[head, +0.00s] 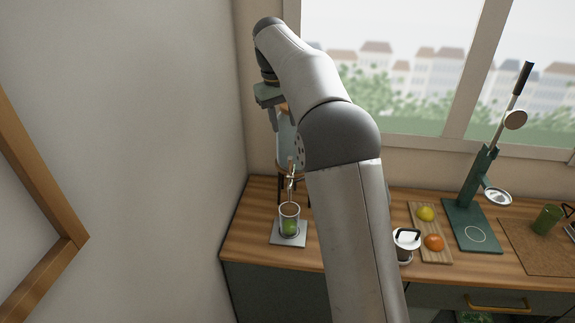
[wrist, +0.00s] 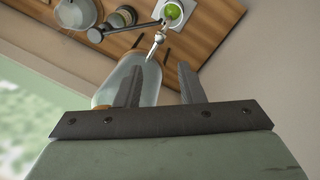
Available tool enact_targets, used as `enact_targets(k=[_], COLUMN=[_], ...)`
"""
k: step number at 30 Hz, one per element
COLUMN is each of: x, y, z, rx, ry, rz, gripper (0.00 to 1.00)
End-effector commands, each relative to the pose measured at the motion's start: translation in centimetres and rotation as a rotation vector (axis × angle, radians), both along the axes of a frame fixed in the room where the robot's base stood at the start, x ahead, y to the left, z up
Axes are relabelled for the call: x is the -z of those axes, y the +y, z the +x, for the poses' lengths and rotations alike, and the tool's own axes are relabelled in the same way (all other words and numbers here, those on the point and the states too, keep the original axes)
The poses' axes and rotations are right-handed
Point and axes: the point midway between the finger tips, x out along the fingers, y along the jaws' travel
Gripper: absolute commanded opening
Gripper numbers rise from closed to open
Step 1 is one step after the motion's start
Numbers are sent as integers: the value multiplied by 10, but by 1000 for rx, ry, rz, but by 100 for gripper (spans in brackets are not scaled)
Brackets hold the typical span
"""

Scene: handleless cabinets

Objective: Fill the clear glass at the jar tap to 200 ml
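The clear glass (head: 289,211) stands upright on a pale square plate (head: 277,241) at the counter's left end. Something round and green shows low inside it; whether this is liquid or a solid is unclear. The glass also shows at the top of the wrist view (wrist: 173,11). The jar (head: 283,150) stands behind the glass, partly hidden by my arm, with its metal tap (head: 291,183) above and slightly behind the glass. In the wrist view the tap (wrist: 156,43) points toward the glass. My gripper (wrist: 158,78) is open and empty, with its fingers apart over the jar (wrist: 148,85).
A lidded pot (head: 406,242), a board (head: 430,228) with yellow and orange fruit, and a green lever press (head: 473,220) stand to the right. A wall borders the counter on the left, and a window (head: 420,60) is behind. My arm crosses the middle.

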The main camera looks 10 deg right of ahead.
Motion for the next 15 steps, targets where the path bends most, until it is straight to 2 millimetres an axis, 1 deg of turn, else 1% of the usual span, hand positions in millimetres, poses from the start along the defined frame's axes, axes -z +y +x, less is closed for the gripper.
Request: enact_targets(k=[1,15], x=[10,109], y=[-2,-15], z=[-1,2], rx=[0,1], ry=[3,3], rz=[0,0], gripper=[35,35])
